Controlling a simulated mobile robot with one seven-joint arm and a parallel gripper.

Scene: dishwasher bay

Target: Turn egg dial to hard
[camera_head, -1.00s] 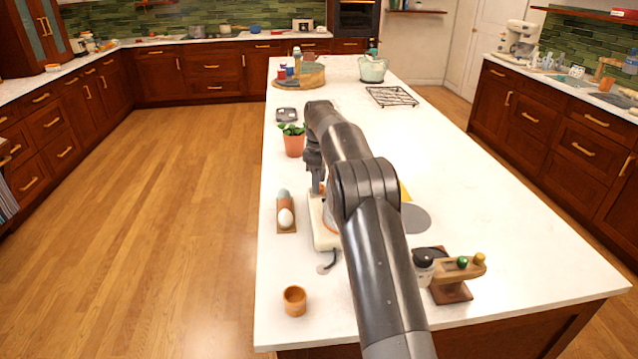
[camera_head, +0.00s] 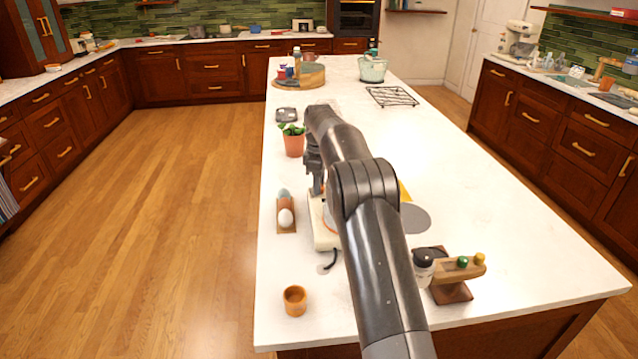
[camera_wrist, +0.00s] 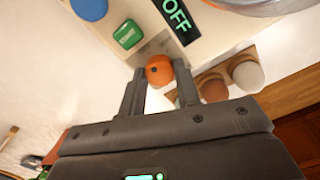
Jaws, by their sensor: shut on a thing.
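The cream egg cooker (camera_head: 322,228) stands on the white island, partly hidden behind my arm in the head view. In the wrist view, its front panel (camera_wrist: 207,28) carries a small orange dial (camera_wrist: 159,70), a green button (camera_wrist: 128,34), a blue round knob (camera_wrist: 90,8) and a dark display (camera_wrist: 176,16) reading OFF in green. My gripper (camera_wrist: 160,76) is shut on the orange dial, one finger on each side. The head view shows the gripper (camera_head: 317,183) at the cooker's far end, with its fingertips hard to make out. The dial's setting marks cannot be read.
A wooden egg holder (camera_head: 287,229) with eggs stands close to the cooker's left. A potted plant (camera_head: 293,142) is behind, a wooden cup (camera_head: 295,301) in front. A wooden stand (camera_head: 452,291) is at front right.

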